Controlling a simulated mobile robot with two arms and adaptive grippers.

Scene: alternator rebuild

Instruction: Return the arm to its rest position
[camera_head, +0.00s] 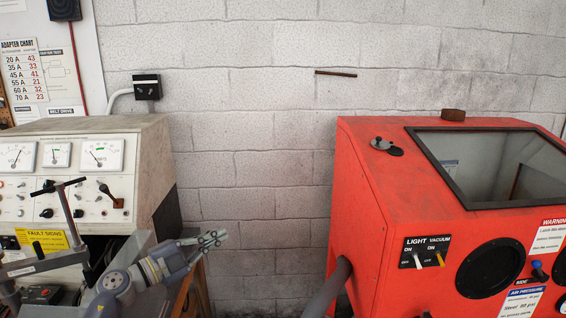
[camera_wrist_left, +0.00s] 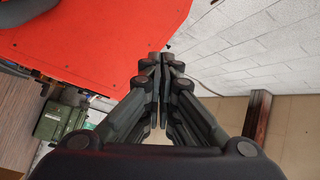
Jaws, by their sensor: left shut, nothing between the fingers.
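My left arm comes in at the bottom left of the head view, and its gripper (camera_head: 222,236) points up and right in front of the block wall. It lies in the gap between the grey test bench and the red cabinet. In the left wrist view the fingers of my left gripper (camera_wrist_left: 160,58) meet in the middle, shut with nothing between them. My right gripper does not show in either view.
A red blast cabinet (camera_head: 362,222) stands at the right with a dark hose at its left side. A grey test bench (camera_head: 150,140) with dials stands at the left. The wrist view shows a green box (camera_wrist_left: 58,122) and a wooden post (camera_wrist_left: 257,118).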

